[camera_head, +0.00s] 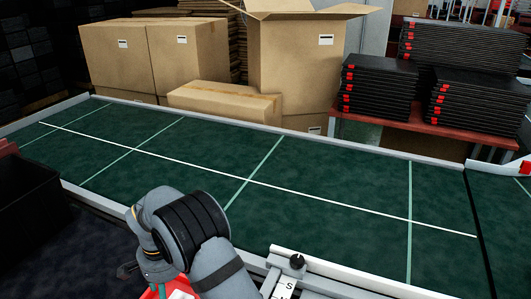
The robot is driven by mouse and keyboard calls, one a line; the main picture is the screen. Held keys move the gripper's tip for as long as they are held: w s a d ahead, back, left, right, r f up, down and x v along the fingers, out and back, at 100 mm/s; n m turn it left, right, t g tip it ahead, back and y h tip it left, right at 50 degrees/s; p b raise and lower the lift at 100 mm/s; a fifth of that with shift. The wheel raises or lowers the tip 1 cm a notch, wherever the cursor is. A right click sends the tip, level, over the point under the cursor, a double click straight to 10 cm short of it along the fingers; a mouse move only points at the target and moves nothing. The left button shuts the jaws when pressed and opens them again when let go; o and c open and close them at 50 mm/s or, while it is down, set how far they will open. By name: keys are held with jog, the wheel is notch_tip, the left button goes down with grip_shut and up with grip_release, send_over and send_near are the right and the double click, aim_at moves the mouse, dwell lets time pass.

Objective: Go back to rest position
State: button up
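My arm is folded low at the bottom of the head view, in front of the conveyor's near edge. Its grey links and a dark ribbed joint show. The green conveyor belt (310,221) carries white and pale green lines. No objects lie on the part of the belt in view.
Closed cardboard boxes (187,52) and an open carton (290,70) stand behind the belt. Stacked black trays (377,88) rest on a red bench (440,122) at the back right. A dark bin (30,205) is at the left. A metal rail (335,270) edges the belt's near side.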

notch_tip(320, 180, down, 6)
jog(key=shift+r, duration=0.15)
jog(key=shift+r+p, duration=0.2)
jog(key=shift+p, duration=0.15)
jog(key=shift+w+a+r+b, duration=0.15)
jog(key=shift+r+b, duration=0.2)
jog(key=shift+b, duration=0.05)
jog(key=shift+r, duration=0.95)
jog(key=shift+f, duration=0.1)
